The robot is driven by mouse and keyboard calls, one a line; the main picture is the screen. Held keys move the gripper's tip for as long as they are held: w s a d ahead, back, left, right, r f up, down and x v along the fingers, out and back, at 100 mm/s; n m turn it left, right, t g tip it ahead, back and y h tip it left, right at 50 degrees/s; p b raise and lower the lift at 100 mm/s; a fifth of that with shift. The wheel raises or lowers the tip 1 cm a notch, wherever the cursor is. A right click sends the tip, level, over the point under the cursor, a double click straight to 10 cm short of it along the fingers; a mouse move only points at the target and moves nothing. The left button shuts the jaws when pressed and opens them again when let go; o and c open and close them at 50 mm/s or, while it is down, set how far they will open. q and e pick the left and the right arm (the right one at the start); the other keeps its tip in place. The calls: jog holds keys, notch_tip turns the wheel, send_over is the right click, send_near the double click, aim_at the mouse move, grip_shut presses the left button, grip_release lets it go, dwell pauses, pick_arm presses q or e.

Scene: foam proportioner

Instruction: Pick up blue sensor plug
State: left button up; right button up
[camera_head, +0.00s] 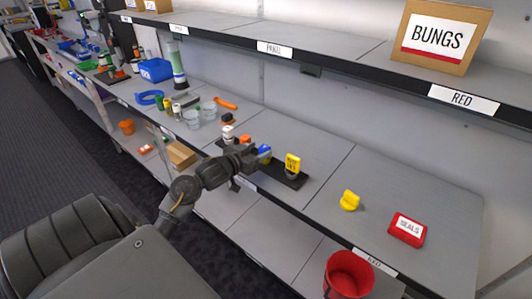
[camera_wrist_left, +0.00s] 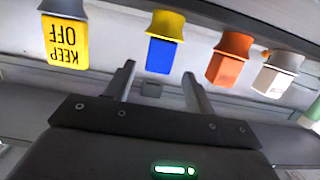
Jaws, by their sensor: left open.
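My right gripper is not in view.
A yellow "KEEP OFF" plug (camera_head: 293,163), an orange plug (camera_wrist_left: 229,58) and a white plug (camera_wrist_left: 277,74) flank the blue one along a black strip (camera_head: 288,178). A yellow piece (camera_head: 350,200) and a red "SEALS" box (camera_head: 407,229) lie right. The upper shelf (camera_head: 340,55) overhangs.

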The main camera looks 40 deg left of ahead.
aim_at(268, 147)
pick_arm(q)
jog(key=shift+w, duration=0.3)
jog(key=shift+w+d, duration=0.1)
jog(key=shift+w, duration=0.1)
jog(key=w, duration=0.1)
jog(key=w+f, duration=0.1)
jog(key=w, duration=0.1)
jog(key=shift+w+f+p, duration=0.1)
jog(key=shift+w+p, duration=0.2)
jog(key=shift+w+f, duration=0.15)
jog(key=shift+w, duration=0.35)
jog(key=c, duration=1.1)
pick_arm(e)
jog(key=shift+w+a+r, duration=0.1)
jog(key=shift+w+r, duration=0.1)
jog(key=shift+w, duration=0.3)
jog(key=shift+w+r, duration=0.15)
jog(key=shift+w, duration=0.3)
